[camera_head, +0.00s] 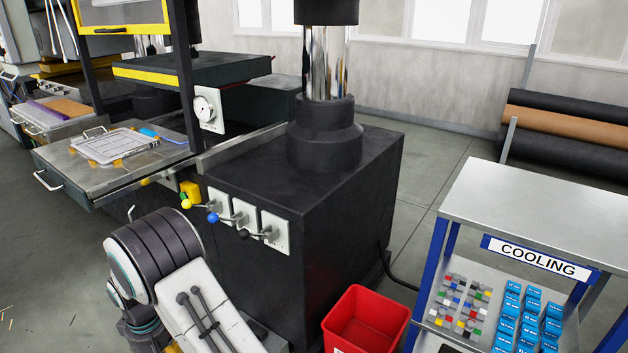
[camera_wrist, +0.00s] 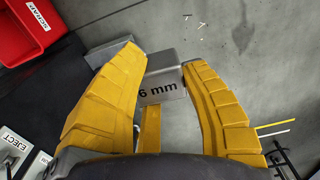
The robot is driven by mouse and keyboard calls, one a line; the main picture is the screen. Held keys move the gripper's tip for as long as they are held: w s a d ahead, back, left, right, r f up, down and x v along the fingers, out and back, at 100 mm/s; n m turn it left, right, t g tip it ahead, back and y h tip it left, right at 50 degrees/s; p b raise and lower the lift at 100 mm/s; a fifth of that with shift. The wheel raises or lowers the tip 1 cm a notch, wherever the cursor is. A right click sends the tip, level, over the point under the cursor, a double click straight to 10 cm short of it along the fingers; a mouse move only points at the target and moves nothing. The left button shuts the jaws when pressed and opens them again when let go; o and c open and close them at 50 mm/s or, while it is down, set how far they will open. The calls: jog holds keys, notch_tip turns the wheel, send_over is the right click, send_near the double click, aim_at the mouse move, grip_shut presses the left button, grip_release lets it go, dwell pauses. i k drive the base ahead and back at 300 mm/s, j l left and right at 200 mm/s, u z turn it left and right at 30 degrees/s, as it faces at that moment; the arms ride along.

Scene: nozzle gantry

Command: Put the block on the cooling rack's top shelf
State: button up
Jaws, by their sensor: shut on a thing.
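The block (camera_wrist: 162,92) is grey, with a "6 mm" label showing between my fingers in the wrist view. My gripper (camera_wrist: 166,58), with two yellow fingers, is shut on it; the fingers hide its sides. The floor shows beyond it. In the head view the block is not seen. The cooling rack stands at the right in the head view, with a blue frame and a "COOLING" sign (camera_head: 536,256). Its top shelf (camera_head: 545,215) is flat, grey and bare where it shows; its right part is cut off by the picture edge.
A red scrap bin (camera_head: 368,318) stands left of the rack; it also shows in the wrist view (camera_wrist: 28,30). A black press body (camera_head: 310,215) with levers stands in the middle. The rack's lower shelf holds small coloured pieces (camera_head: 461,306) and blue boxes (camera_head: 529,318).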

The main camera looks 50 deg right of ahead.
aim_at(534, 211)
jog(key=k+l, duration=0.4)
jog(key=l, duration=0.15)
jog(key=k+l, duration=0.4)
jog(key=l, duration=0.15)
jog(key=k+l, duration=0.1)
jog(key=l, duration=0.2)
